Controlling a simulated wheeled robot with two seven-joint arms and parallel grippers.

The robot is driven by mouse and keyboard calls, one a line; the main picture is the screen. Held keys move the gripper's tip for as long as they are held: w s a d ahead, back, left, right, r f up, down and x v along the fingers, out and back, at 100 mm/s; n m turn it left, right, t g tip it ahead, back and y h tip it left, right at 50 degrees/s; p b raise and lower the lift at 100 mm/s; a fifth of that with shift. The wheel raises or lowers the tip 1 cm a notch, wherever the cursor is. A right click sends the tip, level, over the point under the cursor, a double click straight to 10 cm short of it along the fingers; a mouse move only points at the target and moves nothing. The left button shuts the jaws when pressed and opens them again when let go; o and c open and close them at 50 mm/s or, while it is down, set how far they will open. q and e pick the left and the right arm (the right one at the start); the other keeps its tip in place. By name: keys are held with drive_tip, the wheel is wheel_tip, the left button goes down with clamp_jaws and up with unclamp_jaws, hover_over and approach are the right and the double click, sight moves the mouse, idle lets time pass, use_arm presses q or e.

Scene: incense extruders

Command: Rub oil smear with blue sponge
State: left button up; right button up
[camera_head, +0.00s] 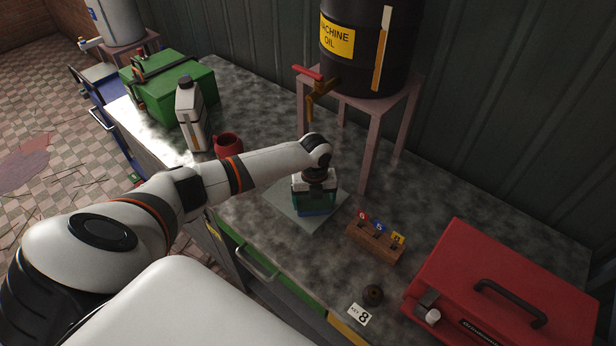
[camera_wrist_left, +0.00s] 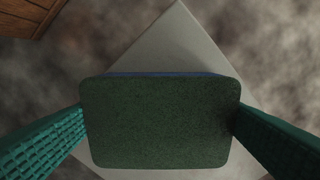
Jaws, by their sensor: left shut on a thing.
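My left gripper (camera_head: 314,192) points down over a grey square plate (camera_head: 283,208) on the workbench. It is shut on a sponge (camera_head: 315,210), which shows blue low down with a dark green top. In the left wrist view the sponge's dark green face (camera_wrist_left: 160,120) fills the middle, with a thin blue edge at its far side. The two green ribbed fingers (camera_wrist_left: 160,135) press on its left and right sides. The sponge is over the plate; I cannot tell whether it touches it. No oil smear is visible; the sponge and gripper hide part of the plate. My right gripper is out of view.
A wooden block (camera_head: 374,242) with red, blue and yellow tags stands right of the plate. A red toolbox (camera_head: 505,290) is at the right. A red mug (camera_head: 228,145), a grey bottle (camera_head: 190,115) and a green box (camera_head: 170,88) stand left. A machine oil drum (camera_head: 362,50) stands behind.

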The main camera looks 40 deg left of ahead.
sight(316, 203)
use_arm(q)
drive_tip(key=shift+s+d+f, duration=0.1)
drive_tip(key=shift+d, duration=0.4)
wheel_tip(316, 203, up, 6)
drive_tip(key=p, duration=0.5)
drive_tip(key=shift+a, duration=0.1)
wheel_tip(316, 203, up, 2)
drive_tip(key=shift+r+p, duration=0.15)
drive_tip(key=shift+p, duration=1.1)
drive_tip(key=shift+r, duration=0.4)
